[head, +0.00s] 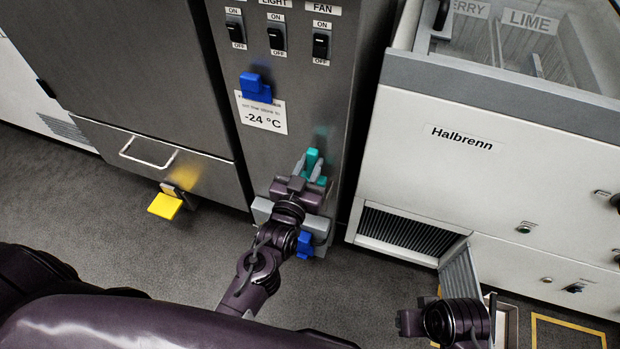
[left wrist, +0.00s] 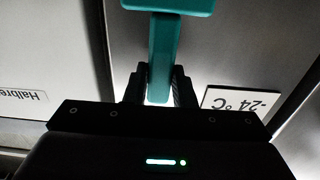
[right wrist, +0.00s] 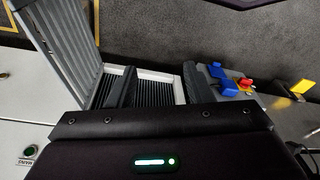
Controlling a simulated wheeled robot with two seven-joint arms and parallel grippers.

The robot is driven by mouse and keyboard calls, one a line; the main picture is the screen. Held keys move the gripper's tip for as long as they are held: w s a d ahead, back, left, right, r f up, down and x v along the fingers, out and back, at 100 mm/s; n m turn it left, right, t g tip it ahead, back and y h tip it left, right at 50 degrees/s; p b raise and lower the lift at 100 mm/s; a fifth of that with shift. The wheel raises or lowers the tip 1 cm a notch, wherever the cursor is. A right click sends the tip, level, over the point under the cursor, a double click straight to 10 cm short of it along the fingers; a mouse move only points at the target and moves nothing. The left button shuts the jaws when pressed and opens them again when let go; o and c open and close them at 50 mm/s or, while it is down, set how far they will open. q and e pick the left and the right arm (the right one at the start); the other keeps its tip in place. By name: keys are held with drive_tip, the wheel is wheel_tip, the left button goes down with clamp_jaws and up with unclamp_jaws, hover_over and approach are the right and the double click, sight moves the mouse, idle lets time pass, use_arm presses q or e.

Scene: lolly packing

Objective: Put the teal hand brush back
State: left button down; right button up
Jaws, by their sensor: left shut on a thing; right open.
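The teal hand brush (head: 312,160) is held by my left gripper (head: 302,184) in front of the grey steel control panel. In the left wrist view, the brush's handle (left wrist: 161,60) stands between the two fingers of my left gripper (left wrist: 160,88), which are shut on it. The brush's wider end (left wrist: 185,5) runs out at the top of that view. My right gripper (right wrist: 160,88) is open and empty in front of the vent. In the head view only its dark wrist part (head: 452,320) shows clearly at the lower right.
A blue bracket (head: 255,88) sits on the panel above the temperature label (head: 262,113). Below my left gripper are grey parts and a blue piece (head: 305,243). A yellow piece (head: 165,206) is at the left. A slatted grille (head: 462,275) stands out beside the vent (head: 408,230).

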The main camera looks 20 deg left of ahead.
use_arm(q)
drive_tip(key=f, duration=0.2)
drive_tip(key=f+b, duration=0.1)
drive_tip(key=f, duration=0.1)
drive_tip(key=shift+w+f, duration=0.2)
drive_tip(key=shift+f, duration=0.15)
use_arm(e)
drive_tip(key=shift+w+a+f+t+y, duration=0.15)
drive_tip(key=shift+w+a+t, duration=0.15)
drive_tip(key=shift+a, duration=0.2)
drive_tip(key=shift+w+a+f+t+y, duration=0.15)
drive_tip(key=shift+a+t, duration=0.15)
drive_tip(key=shift+a, duration=0.2)
use_arm(q)
drive_tip(key=c, duration=1.2)
unclamp_jaws()
drive_tip(key=shift+f, duration=0.1)
